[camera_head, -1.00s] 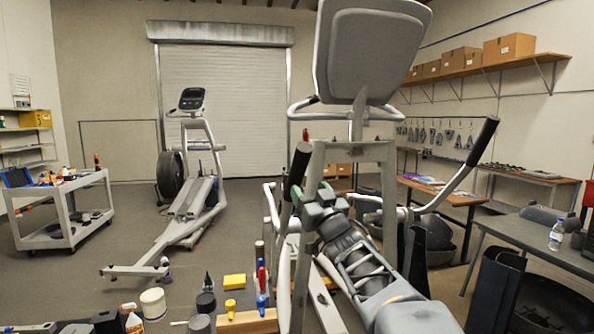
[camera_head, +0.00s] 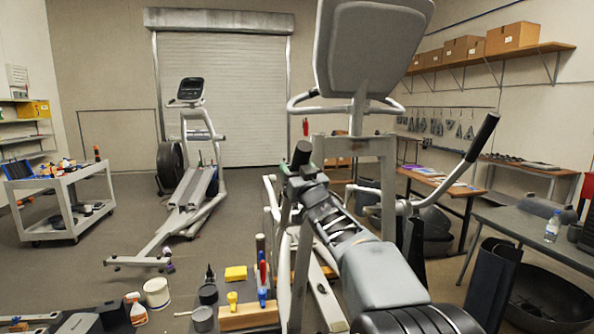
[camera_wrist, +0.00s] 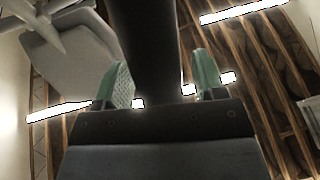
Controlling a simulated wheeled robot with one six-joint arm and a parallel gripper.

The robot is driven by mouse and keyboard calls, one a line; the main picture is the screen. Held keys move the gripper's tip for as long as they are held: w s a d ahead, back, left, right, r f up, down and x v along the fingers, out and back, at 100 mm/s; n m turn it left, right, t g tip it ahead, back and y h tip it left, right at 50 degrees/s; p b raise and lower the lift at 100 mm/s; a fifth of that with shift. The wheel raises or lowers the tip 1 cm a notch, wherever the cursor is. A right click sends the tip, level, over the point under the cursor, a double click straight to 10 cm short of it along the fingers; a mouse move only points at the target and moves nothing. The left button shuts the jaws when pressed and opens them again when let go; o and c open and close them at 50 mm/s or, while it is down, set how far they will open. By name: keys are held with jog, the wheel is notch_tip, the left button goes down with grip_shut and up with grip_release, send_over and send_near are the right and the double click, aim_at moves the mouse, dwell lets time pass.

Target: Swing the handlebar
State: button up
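The elliptical trainer's handlebars stand in the middle of the head view. The left handlebar (camera_head: 303,152) has a black grip that rises beside the grey frame post. The right handlebar (camera_head: 481,137) slants up to the right and is free. My gripper (camera_head: 301,168) is at the left handlebar's grip. In the wrist view, the dark bar (camera_wrist: 150,45) runs between the two green fingers of my gripper (camera_wrist: 160,82). Narrow bright gaps show between bar and fingers, so the fingers look open around it. Contact with the bar is hard to judge.
A console (camera_head: 366,50) overhangs the handlebars. A tool board with a wooden block (camera_head: 248,316) lies at the front. A white cart (camera_head: 66,205) is at left, a second elliptical (camera_head: 190,185) behind, and a grey table (camera_head: 535,235) at right.

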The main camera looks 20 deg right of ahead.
grip_shut()
dwell(0.4)
jog(key=s+f+n+t+b, duration=0.1)
jog(key=s+f+b, duration=0.2)
jog(key=f+b, duration=0.5)
jog(key=s+a+f+t+y+b, duration=0.1)
jog(key=s+f+b, duration=0.3)
jog(key=b, duration=1.2)
jog(key=s+a+f+n+t+y+b, duration=0.1)
jog(key=s+f+t+b, duration=0.2)
jog(key=f+b, duration=0.9)
jog(key=shift+s+n, duration=0.3)
jog(key=shift+s, duration=0.05)
jog(key=shift+c, duration=2)
grip_release()
jog(key=o, duration=0.4)
jog(key=shift+s+a+r, duration=0.1)
jog(key=shift+s+r, duration=0.05)
jog(key=shift+r, duration=0.1)
